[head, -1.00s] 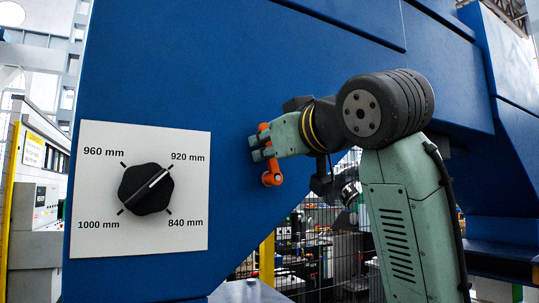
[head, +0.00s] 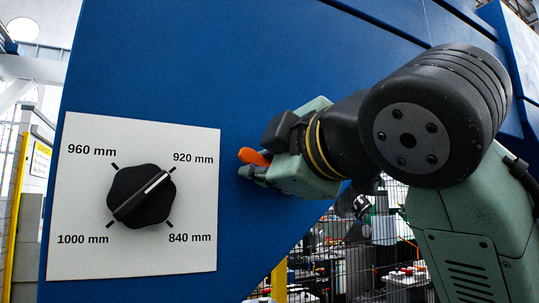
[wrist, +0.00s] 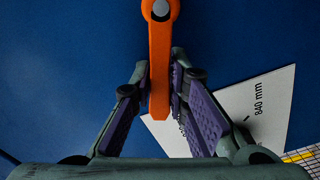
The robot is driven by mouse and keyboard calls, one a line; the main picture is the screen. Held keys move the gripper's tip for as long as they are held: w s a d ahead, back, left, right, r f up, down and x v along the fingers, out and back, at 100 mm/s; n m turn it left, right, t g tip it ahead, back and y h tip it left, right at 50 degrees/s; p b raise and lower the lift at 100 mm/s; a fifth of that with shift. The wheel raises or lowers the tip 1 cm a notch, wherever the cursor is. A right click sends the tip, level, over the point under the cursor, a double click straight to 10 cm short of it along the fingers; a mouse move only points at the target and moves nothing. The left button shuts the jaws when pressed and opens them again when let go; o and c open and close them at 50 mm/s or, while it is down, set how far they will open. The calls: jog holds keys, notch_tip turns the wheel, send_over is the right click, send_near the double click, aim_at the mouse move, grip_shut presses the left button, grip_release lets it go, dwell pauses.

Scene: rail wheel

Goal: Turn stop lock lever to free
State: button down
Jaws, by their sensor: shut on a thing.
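The orange stop lock lever (head: 253,157) is on the blue panel, right of the dial plate. In the head view its tip points left, and my gripper hides the rest, including its pivot. In the wrist view the lever (wrist: 160,65) runs from a pivot with a grey bolt at the top edge down to its free end. My gripper (head: 262,168) is at the lever. In the wrist view its two purple-padded fingers (wrist: 161,88) are shut on the lever's free half, one on each side.
A white plate (head: 75,240) with a black rotary dial (head: 141,196) marked 840 to 1000 mm is left of my gripper. The blue panel (head: 200,60) rises behind both. Mesh fencing and equipment show beyond its lower right edge.

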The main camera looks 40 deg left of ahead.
jog(key=n, duration=0.1)
jog(key=f+n, duration=0.1)
jog(key=n, duration=0.1)
jog(key=f+n, duration=0.1)
jog(key=shift+s+a+f+n, duration=0.1)
jog(key=shift+s+f+n, duration=0.1)
jog(key=shift+s+n, duration=0.1)
jog(key=shift+f, duration=0.15)
dwell(0.3)
jog(key=c, duration=1.5)
grip_release()
jog(key=shift+c, duration=0.2)
jog(key=v, duration=1.2)
jog(key=shift+w, duration=0.1)
